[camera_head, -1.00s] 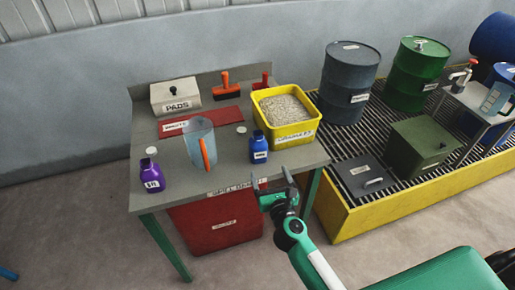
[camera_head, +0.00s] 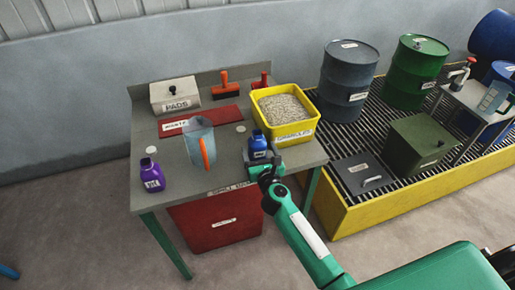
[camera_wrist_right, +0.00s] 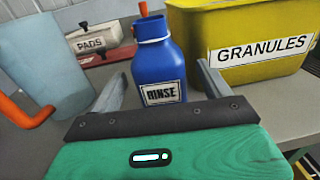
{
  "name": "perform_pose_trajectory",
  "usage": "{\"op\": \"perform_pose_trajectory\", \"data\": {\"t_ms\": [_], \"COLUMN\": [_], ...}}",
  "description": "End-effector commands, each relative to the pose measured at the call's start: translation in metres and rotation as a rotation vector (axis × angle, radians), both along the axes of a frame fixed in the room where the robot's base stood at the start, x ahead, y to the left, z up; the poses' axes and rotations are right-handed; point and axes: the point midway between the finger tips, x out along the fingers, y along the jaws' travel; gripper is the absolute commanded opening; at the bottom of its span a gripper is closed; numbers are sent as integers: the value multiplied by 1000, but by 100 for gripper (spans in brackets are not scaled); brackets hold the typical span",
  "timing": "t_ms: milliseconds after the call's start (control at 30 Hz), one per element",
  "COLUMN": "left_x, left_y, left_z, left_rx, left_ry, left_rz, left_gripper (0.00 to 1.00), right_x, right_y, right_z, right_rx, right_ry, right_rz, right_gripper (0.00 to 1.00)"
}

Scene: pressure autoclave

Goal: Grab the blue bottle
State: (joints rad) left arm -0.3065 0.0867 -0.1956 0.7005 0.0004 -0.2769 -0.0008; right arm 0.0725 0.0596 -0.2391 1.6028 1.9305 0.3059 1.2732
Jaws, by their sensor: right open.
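The blue bottle (camera_head: 257,143) stands upright near the front edge of the grey table, in front of the yellow tub. In the right wrist view the bottle (camera_wrist_right: 158,65) has a label reading RINSE and an open neck without a cap. My right gripper (camera_head: 258,164) is at the table's front edge, close in front of the bottle. In the right wrist view its two fingers (camera_wrist_right: 158,80) are apart, one on each side of the bottle's lower part. I cannot tell if either finger touches it. My left gripper is not in view.
A yellow granules tub (camera_head: 310,132) stands right behind the bottle. A clear jug (camera_head: 198,150) with an orange handle stands to its left, and a purple bottle (camera_head: 152,178) farther left. White caps lie on the grey table (camera_head: 225,172). A red bin (camera_head: 215,225) is below.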

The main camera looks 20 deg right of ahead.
Motion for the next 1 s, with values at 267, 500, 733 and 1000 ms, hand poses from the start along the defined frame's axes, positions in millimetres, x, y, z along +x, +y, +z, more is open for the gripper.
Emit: {"op": "perform_pose_trajectory", "data": {"t_ms": [267,500,733,1000], "left_x": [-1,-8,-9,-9], "left_y": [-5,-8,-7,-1], "left_z": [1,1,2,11], "left_rx": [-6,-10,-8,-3], "left_ry": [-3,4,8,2], "left_rz": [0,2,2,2], "left_gripper": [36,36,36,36], "right_x": [0,0,0,0], "right_y": [0,0,0,0], "right_z": [0,1,2,25], "right_rx": [0,0,0,1], "right_ry": [0,-2,-2,-4], "right_rz": [0,0,0,-1], "right_gripper": [62,23,23,23]}}
